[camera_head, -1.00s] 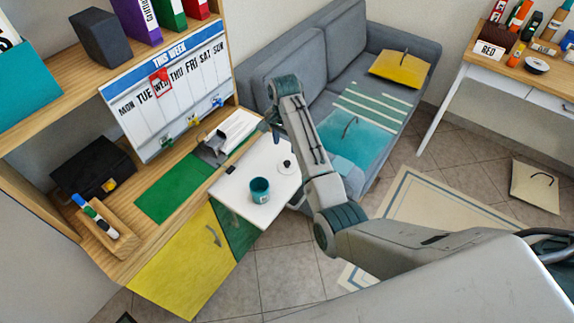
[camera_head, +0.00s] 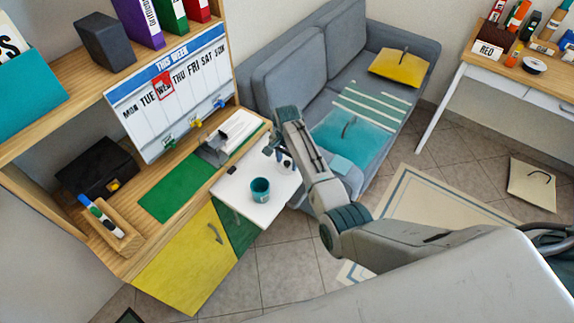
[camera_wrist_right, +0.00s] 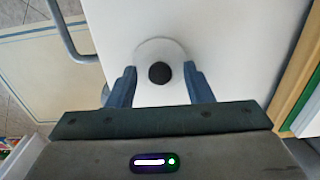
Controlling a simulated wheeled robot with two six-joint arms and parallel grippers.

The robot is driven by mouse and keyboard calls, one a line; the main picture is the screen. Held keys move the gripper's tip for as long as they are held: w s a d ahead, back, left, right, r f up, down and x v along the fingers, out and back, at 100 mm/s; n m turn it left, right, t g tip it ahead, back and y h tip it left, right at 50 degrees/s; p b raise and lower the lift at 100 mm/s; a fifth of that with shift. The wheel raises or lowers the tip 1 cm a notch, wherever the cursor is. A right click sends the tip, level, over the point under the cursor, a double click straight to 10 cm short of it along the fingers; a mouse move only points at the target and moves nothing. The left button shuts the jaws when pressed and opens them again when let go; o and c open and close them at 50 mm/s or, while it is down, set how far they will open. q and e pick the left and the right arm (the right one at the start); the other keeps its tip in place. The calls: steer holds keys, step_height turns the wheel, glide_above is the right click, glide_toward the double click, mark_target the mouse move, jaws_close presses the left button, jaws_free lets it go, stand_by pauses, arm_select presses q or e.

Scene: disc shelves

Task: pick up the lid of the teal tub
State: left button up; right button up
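The teal tub (camera_head: 260,189) stands upright and open-topped on a white pull-out board. Its lid lies apart from it, behind and to its right on the board; it shows in the wrist view as a white disc (camera_wrist_right: 146,49) with a round black knob (camera_wrist_right: 159,73). My right gripper (camera_head: 279,152) is over the lid. In the right wrist view my right gripper (camera_wrist_right: 160,67) is open, with one blue finger on each side of the knob and a gap to it on both sides. My left gripper is not in view.
The white board (camera_head: 231,187) sticks out from the wooden shelf unit, above a green door (camera_head: 235,229) and a yellow door (camera_head: 185,265). A grey metal object (camera_head: 213,152) sits on the shelf behind it. A grey sofa (camera_head: 280,78) stands behind my right arm.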

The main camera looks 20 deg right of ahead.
jaws_close()
steer(key=shift+r, duration=0.15)
